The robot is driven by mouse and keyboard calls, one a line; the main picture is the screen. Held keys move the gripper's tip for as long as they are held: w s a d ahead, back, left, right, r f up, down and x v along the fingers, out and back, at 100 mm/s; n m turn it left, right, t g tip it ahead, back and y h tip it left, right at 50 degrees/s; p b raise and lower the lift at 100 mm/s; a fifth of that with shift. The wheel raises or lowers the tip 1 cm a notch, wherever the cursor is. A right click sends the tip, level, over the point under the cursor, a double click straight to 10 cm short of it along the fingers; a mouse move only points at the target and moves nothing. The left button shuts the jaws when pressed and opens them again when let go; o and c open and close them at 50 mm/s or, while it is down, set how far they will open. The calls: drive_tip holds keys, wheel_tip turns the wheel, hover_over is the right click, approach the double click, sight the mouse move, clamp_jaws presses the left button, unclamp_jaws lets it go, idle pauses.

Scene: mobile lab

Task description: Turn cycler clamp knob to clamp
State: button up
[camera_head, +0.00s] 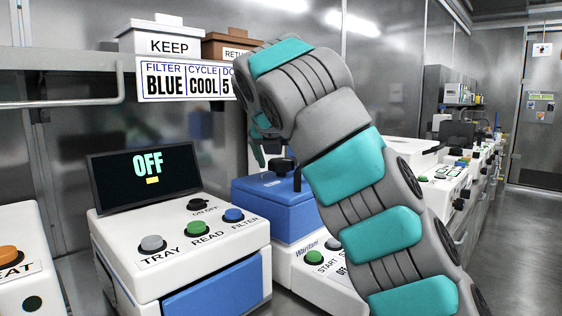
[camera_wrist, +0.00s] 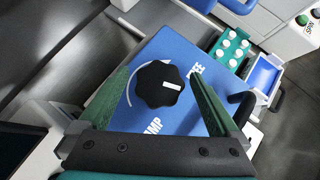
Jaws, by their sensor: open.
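The black lobed clamp knob (camera_wrist: 155,93) sits on the blue cycler lid (camera_wrist: 188,122). My gripper (camera_wrist: 160,80) is open, with one green finger on each side of the knob; contact cannot be judged. In the head view the blue cycler (camera_head: 262,208) stands mid-picture with its knob (camera_head: 284,166) on top; my gripper there is mostly hidden by my arm.
The plate reader (camera_head: 180,240) with a screen reading "OFF" stands left of the cycler. A shelf (camera_head: 75,103) holds boxes above. In the wrist view, a green rack (camera_wrist: 230,48) with white caps and a blue tray (camera_wrist: 265,75) lie beyond the cycler to the right.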

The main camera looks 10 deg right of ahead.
drive_tip(key=shift+f, duration=0.1)
drive_tip(key=c, duration=1.4)
drive_tip(key=shift+o, duration=0.2)
drive_tip(key=shift+a+m+g+h, duration=0.2)
drive_tip(key=shift+m+g+h, duration=0.1)
drive_tip(key=shift+m+h, duration=0.3)
drive_tip(key=shift+d+r+m, duration=0.15)
drive_tip(key=shift+r+m, duration=0.05)
drive_tip(key=shift+m, duration=0.3)
drive_tip(key=shift+m+g+h, duration=0.4)
drive_tip(key=shift+h, duration=0.1)
drive_tip(key=o, duration=1.4)
drive_tip(key=shift+f, duration=0.15)
drive_tip(key=shift+c, duration=0.2)
